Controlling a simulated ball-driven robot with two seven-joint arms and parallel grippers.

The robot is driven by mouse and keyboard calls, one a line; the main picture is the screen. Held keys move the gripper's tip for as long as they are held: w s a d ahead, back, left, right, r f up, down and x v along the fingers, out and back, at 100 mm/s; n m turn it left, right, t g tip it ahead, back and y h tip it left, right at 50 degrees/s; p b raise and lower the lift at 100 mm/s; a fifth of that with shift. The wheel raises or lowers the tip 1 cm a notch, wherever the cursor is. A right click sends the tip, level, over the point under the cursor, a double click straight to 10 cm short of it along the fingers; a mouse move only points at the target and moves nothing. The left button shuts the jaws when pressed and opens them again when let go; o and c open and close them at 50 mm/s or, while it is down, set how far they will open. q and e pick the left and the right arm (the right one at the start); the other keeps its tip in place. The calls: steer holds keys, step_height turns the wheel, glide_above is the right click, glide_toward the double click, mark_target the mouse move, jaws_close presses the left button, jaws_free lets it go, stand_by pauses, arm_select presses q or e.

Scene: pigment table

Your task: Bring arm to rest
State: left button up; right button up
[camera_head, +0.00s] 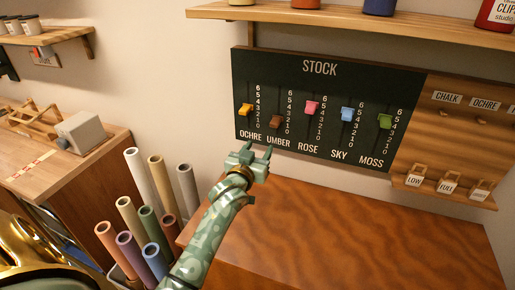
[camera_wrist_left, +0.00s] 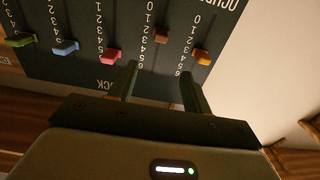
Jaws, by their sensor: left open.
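My left gripper (camera_head: 258,153) is open and empty in the head view, raised in front of the lower left part of the dark stock board (camera_head: 270,68). In the left wrist view its two fingers (camera_wrist_left: 158,80) stand apart with nothing between them, and the board looks upside down behind them. The board carries the ochre slider (camera_head: 245,109), umber slider (camera_head: 276,121), rose slider (camera_head: 311,107), sky slider (camera_head: 347,114) and moss slider (camera_head: 384,121). The fingertips point toward the board near the ochre and umber columns; I cannot tell whether they touch it. My right gripper is not in view.
A brown wooden table (camera_head: 370,240) with a clear top lies below the board. Several coloured tubes (camera_head: 130,215) stand left of my left arm. A wooden shelf (camera_head: 380,22) with jars runs above the board. A side bench (camera_head: 85,165) holds a grey device (camera_head: 80,132).

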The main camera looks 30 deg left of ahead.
arm_select(q)
steer(key=s+d+f+m+g, duration=0.2)
steer(key=s+f+m+g, duration=0.15)
steer(key=s, duration=0.65)
steer(key=s+d+f+m+g, duration=0.1)
steer(key=s+f+m+g, duration=0.25)
steer(key=s, duration=0.65)
steer(key=s+d+f+m+g, duration=0.2)
steer(key=s+f+m+g, duration=0.15)
steer(key=s, duration=0.65)
steer(key=s+d+f+n+g+h+b, duration=0.1)
steer(key=s+d+f+g+b, duration=0.1)
steer(key=f, duration=1.4)
steer(key=s+d+f+n+g+h+b, duration=0.1)
steer(key=s+d+f+b, duration=0.15)
steer(key=f, duration=1.25)
steer(key=s+f+n+g+h+b, duration=0.1)
steer(key=s+f+n+g+b, duration=0.1)
steer(key=s+f, duration=1.6)
steer(key=shift+s+a+f+g+h+b, duration=0.2)
steer(key=shift+s+f+g+h+b, duration=0.15)
steer(key=shift+s+g+b, duration=0.4)
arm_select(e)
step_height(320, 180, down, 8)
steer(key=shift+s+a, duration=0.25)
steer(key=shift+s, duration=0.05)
